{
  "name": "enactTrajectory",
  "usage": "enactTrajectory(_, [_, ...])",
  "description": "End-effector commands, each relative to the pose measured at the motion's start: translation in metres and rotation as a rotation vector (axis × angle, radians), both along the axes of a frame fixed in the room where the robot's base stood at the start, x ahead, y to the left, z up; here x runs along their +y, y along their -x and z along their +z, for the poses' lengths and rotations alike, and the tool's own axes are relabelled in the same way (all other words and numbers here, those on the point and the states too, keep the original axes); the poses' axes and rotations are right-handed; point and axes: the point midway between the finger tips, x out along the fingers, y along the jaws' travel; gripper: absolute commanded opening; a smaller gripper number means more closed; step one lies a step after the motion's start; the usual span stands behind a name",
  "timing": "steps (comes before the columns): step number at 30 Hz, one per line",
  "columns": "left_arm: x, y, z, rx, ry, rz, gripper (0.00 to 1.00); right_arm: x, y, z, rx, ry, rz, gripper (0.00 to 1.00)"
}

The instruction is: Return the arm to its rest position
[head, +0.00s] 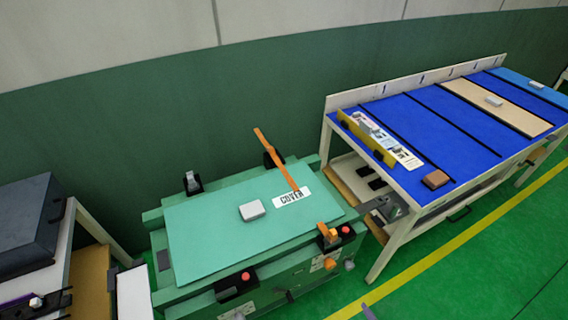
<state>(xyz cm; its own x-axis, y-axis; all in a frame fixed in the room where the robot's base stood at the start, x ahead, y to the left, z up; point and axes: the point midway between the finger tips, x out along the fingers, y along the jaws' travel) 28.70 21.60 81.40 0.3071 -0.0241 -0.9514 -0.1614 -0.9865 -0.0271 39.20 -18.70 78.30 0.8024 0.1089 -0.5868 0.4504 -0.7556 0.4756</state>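Neither of my grippers shows clearly in the head view, and no arm of mine can be made out. A small purple sliver (369,312) shows at the bottom edge, right of centre; I cannot tell what it belongs to. A green fixture with a flat top (205,235) stands in the middle. A white block (252,210) and a label reading COVER (292,198) are on its top. An orange bar (275,158) slants up at its back edge.
A blue-topped table (440,125) stands at the right, bearing a yellow-edged holder (366,140), a brown block (436,179) and a tan strip (510,112). A dark box (30,225) stands at the left. Green floor with a yellow line (440,255) is clear at lower right.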

Motion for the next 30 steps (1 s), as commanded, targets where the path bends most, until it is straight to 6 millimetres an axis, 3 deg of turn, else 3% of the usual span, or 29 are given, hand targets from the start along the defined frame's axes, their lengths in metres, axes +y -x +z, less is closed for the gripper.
enactTrajectory(1, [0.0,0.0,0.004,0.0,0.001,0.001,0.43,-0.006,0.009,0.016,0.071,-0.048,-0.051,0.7])
enactTrajectory(6, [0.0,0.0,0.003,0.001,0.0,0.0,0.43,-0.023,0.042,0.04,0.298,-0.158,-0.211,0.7])
enactTrajectory(11, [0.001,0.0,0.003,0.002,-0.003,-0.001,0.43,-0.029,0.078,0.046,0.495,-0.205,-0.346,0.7])
enactTrajectory(14, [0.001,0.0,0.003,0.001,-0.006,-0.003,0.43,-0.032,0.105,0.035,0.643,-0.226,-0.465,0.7])
enactTrajectory(23, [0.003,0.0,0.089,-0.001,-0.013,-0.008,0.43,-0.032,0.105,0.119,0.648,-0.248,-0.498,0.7])
enactTrajectory(30, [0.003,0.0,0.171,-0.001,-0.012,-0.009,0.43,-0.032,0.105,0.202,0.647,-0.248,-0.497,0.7])
